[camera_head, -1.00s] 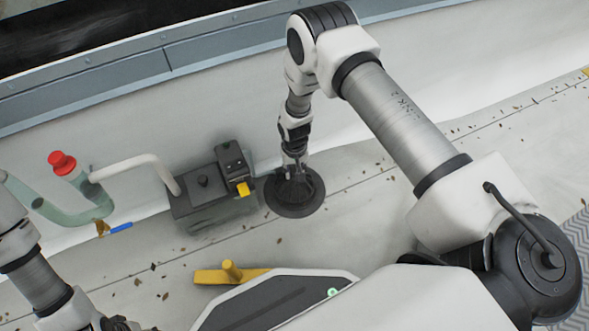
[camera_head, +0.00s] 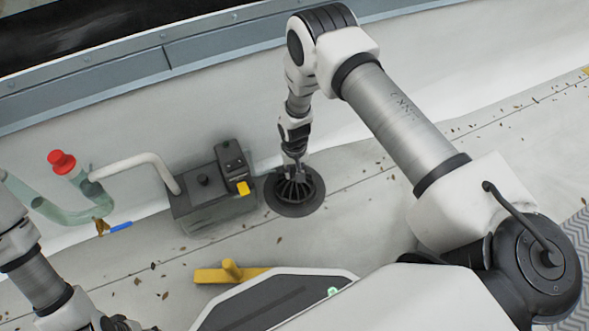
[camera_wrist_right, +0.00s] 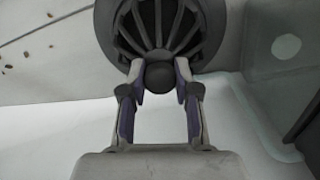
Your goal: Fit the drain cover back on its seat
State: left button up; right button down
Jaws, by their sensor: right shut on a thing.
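The drain cover (camera_head: 297,190) is a black ribbed grate with a round knob. It stands over the dark round drain seat (camera_head: 291,209) on the pale roof, and looks about centred in it. Whether it is fully down on the seat cannot be told. My right gripper (camera_head: 293,164) comes from above. In the right wrist view the gripper (camera_wrist_right: 161,75) is shut on the knob of the cover (camera_wrist_right: 158,22), one finger on each side. My left arm shows at the lower left of the head view, but its gripper is not in sight.
A grey box unit (camera_head: 212,197) with a white pipe (camera_head: 135,164) stands just left of the drain. A green pipe with a red cap (camera_head: 62,162) is farther left. A yellow tool (camera_head: 230,272) lies in front. Roof right of the drain is clear except for leaves.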

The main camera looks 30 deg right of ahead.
jog(key=shift+f+b, duration=0.55)
jog(key=shift+f, duration=0.35)
dwell(0.6)
jog(key=shift+c, duration=1.4)
grip_release()
jog(key=shift+r, duration=0.1)
notch_tip(320, 180, up, 6)
jog(key=p, duration=0.5)
